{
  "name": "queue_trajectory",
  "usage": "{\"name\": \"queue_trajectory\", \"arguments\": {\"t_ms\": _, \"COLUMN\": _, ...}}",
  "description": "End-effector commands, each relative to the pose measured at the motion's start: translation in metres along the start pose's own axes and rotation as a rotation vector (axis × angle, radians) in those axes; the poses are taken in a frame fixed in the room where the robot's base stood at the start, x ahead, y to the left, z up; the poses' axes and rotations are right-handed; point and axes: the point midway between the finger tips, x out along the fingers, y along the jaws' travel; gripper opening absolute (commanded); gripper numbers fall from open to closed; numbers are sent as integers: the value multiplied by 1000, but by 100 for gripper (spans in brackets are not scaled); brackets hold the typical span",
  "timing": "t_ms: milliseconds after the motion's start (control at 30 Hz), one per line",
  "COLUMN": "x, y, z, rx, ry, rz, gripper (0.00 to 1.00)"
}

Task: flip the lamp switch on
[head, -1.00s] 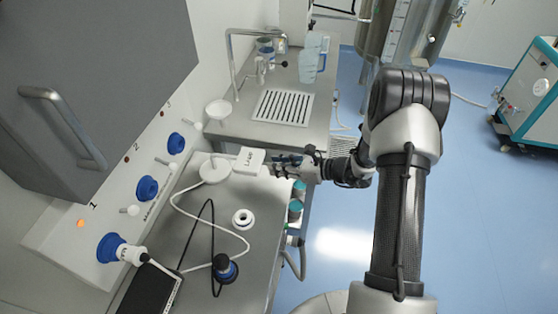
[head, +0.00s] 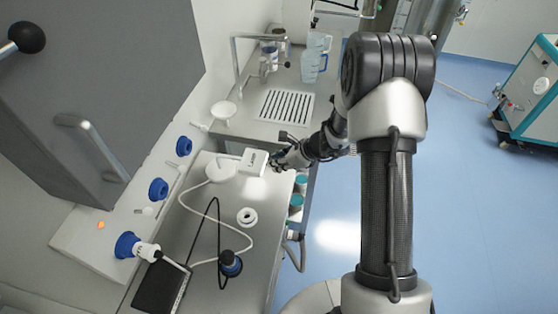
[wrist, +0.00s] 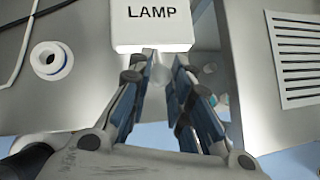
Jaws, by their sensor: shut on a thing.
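In the wrist view the box (wrist: 152,30) reads "LAMP" on top. My gripper (head: 275,161) is at the right side of the box. In the wrist view my gripper's fingertips (wrist: 165,62) are at the near edge of the box, with a narrow space between them. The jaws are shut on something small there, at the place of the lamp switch.
Blue wall sockets (head: 158,188) line the left; an orange light (head: 101,225) glows there. A slotted plate (head: 284,106) lies behind. Teal-topped bottles (head: 297,201) are below the edge.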

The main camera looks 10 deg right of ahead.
Motion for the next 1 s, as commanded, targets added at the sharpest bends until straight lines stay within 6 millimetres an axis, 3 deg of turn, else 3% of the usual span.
{"name": "queue_trajectory", "arguments": {"t_ms": 300, "x": 0, "y": 0, "z": 0, "rx": -1, "ry": 1, "rz": -1, "gripper": 0}}
{"name": "queue_trajectory", "arguments": {"t_ms": 333, "x": 0, "y": 0, "z": 0, "rx": -1, "ry": 0, "rz": -1, "gripper": 21}}
{"name": "queue_trajectory", "arguments": {"t_ms": 633, "x": 0, "y": 0, "z": 0, "rx": -1, "ry": 0, "rz": 0, "gripper": 40}}
{"name": "queue_trajectory", "arguments": {"t_ms": 1000, "x": -4, "y": 0, "z": 0, "rx": -1, "ry": 0, "rz": -1, "gripper": 40}}
